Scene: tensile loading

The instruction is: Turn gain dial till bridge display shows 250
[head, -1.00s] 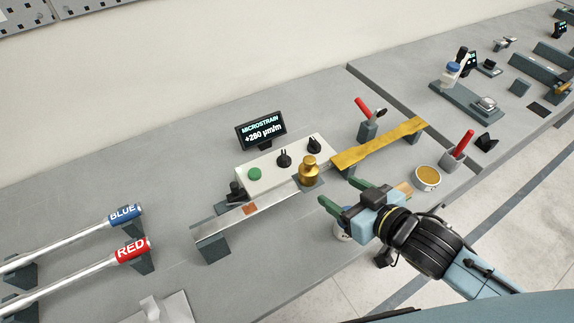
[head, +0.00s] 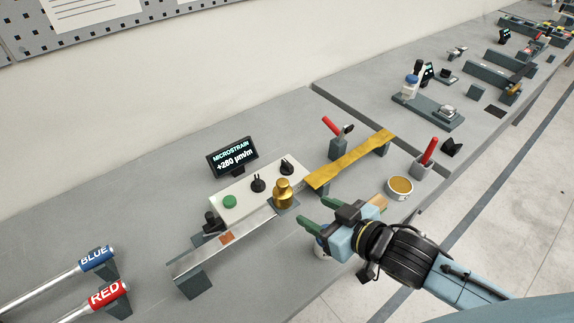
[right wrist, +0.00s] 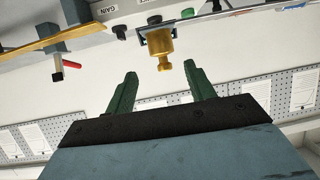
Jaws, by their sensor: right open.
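The bridge display (head: 232,157) reads MICROSTRAIN and what looks like +280 µm/m. The pale bridge box (head: 246,195) below it carries a green button (head: 230,202) and two black dials. The right-hand dial (head: 287,167) is the gain dial; in the right wrist view (right wrist: 119,32) it sits by the GAIN label. The other dial (head: 258,184) is left of it. A brass weight (head: 282,193) stands on the metal beam in front of the box. My right gripper (head: 314,214) is open and empty, apart from the dials, in front of the weight. My left gripper is not in view.
A gold specimen strip (head: 350,160) lies right of the box, with red-handled parts (head: 430,152) and a round tin (head: 400,187) nearby. BLUE (head: 97,257) and RED (head: 108,293) rods lie at lower left. Bare bench (head: 130,215) lies left of the display.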

